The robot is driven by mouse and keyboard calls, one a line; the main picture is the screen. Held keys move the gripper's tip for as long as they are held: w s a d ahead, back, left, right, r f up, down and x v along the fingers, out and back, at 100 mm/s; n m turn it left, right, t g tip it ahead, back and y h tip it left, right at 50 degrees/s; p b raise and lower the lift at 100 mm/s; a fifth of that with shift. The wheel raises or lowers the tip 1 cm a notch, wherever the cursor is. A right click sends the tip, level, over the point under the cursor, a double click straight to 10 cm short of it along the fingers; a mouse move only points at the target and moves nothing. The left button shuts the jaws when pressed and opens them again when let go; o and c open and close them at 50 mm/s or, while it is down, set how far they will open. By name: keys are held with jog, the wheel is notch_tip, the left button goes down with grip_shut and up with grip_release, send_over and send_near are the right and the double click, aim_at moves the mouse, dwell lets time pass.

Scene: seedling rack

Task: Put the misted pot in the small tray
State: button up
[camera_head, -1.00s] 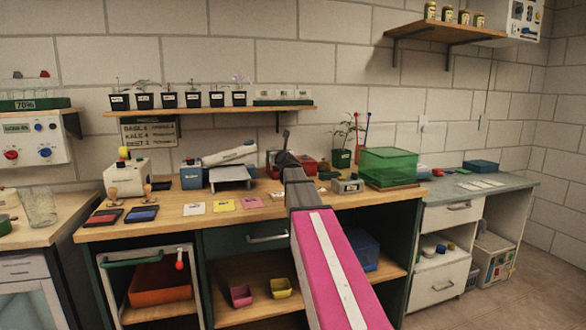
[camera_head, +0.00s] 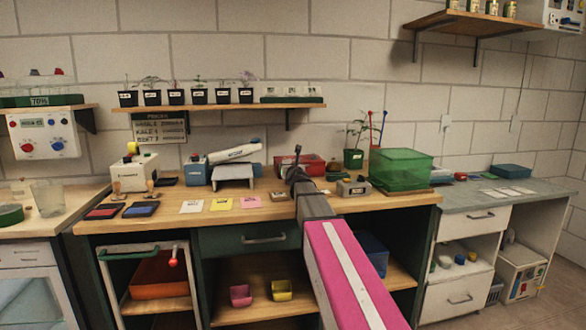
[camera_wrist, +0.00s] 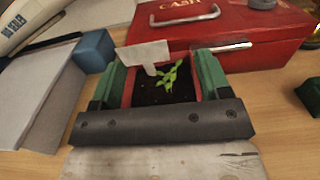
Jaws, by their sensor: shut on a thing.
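My gripper (camera_wrist: 165,88) is shut on a small pot of dark soil (camera_wrist: 150,93) with a green seedling and a blank-looking white label. The pot is upright between the green-and-red fingers, over the wooden bench in front of the red cash box. In the head view my gripper (camera_head: 297,165) is near the back of the bench and the held pot cannot be made out. A low green tray (camera_head: 292,100) with pale upright pieces sits at the right end of the wall shelf. I cannot tell whether it is the small tray. I cannot see mist on the pot.
Several black seedling pots (camera_head: 199,96) line the wall shelf (camera_head: 215,107). The red cash box (camera_wrist: 225,35) stands just beyond the held pot, with a blue block (camera_wrist: 95,50) to its left. A green translucent bin (camera_head: 401,168) and a potted plant (camera_head: 353,158) stand right.

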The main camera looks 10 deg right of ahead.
jog(key=shift+a, duration=0.1)
jog(key=o, duration=0.6)
jog(key=shift+f, duration=0.1)
jog(key=o, duration=0.4)
